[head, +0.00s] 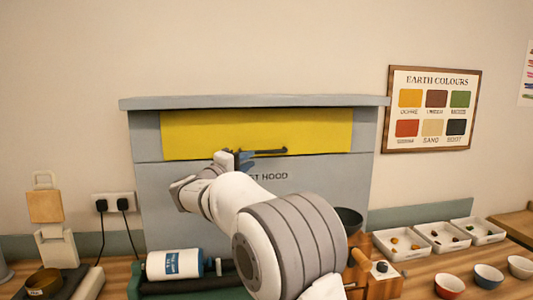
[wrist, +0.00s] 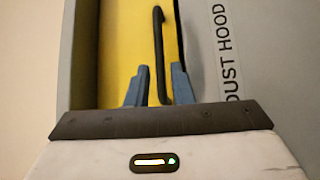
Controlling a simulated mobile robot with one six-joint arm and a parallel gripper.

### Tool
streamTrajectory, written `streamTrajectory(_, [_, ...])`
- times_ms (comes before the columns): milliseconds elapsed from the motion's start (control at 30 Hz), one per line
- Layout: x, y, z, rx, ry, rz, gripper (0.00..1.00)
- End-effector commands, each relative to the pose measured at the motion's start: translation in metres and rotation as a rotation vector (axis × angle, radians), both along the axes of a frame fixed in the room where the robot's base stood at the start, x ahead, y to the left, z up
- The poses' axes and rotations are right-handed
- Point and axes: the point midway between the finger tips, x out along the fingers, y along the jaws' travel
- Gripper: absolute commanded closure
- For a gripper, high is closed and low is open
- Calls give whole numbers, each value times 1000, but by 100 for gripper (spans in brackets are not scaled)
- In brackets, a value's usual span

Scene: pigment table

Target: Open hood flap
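The hood flap (head: 225,132) is a yellow panel across the top front of the grey dust hood (head: 340,185). It looks flush with the front, so closed. A dark bar handle (head: 270,152) runs along its lower edge. In the wrist view the flap (wrist: 116,55) and its handle (wrist: 158,35) appear turned on their side. My gripper (head: 244,160) is at the left part of the handle. In the wrist view the blue fingers of my gripper (wrist: 160,80) are apart, with the handle's end between them and gaps on both sides. My arm hides part of the hood front.
A wall socket with plugs (head: 113,205) is left of the hood. The space before the flap is otherwise clear.

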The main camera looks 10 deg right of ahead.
Motion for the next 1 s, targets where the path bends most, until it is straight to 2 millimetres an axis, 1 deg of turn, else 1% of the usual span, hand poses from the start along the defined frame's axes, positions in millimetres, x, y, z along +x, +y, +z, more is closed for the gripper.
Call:
streamTrajectory(300, [34, -36, 9, 0, -1, -3, 79])
streamTrajectory(500, [48, -50, 11, 1, -1, -2, 79])
streamTrajectory(833, [50, -53, 10, 1, 1, -2, 80])
streamTrajectory(1000, [50, -53, 10, 1, 1, -2, 94])
